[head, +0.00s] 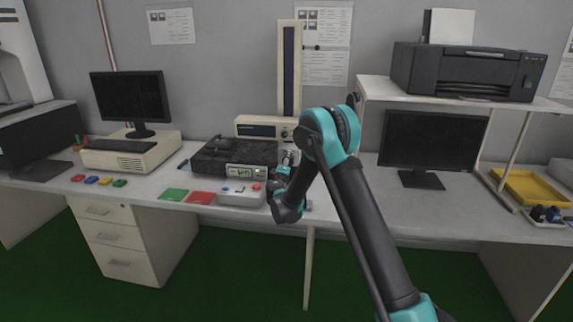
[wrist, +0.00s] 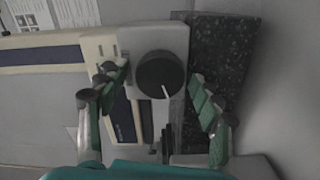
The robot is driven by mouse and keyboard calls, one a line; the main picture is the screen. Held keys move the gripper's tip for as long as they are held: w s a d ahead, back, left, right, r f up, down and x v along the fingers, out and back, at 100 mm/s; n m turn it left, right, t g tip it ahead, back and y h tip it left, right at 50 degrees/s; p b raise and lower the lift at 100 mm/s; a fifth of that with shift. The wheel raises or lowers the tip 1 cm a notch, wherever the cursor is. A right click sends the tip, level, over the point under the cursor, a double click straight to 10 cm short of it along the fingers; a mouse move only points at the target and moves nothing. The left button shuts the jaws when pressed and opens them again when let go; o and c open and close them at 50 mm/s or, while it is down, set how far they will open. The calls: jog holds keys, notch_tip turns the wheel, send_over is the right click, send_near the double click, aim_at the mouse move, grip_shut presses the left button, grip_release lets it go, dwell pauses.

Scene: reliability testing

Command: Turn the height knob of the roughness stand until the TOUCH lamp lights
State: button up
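The roughness stand has a tall pale column with a dark blue strip (head: 291,70) and a pale head unit (head: 252,128) at its foot, above a dark granite base (head: 215,158). In the wrist view the round black height knob (wrist: 160,73) sits on a light grey housing, its white mark pointing down and slightly right. My gripper (wrist: 155,95) is open, with one finger on each side of the knob and visible gaps. It also shows in the head view (head: 287,160) in front of the stand. A small panel (head: 245,171) shows green lit figures; the TOUCH label is unreadable.
A white box with coloured buttons (head: 240,192) lies at the bench front, beside red (head: 200,198) and green (head: 173,195) mats. Monitors stand left (head: 130,97) and right (head: 425,142). A printer (head: 468,72) sits on a shelf at right.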

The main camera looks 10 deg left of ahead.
jog(key=s, duration=1.2)
jog(key=shift+a, duration=0.2)
dwell(2.2)
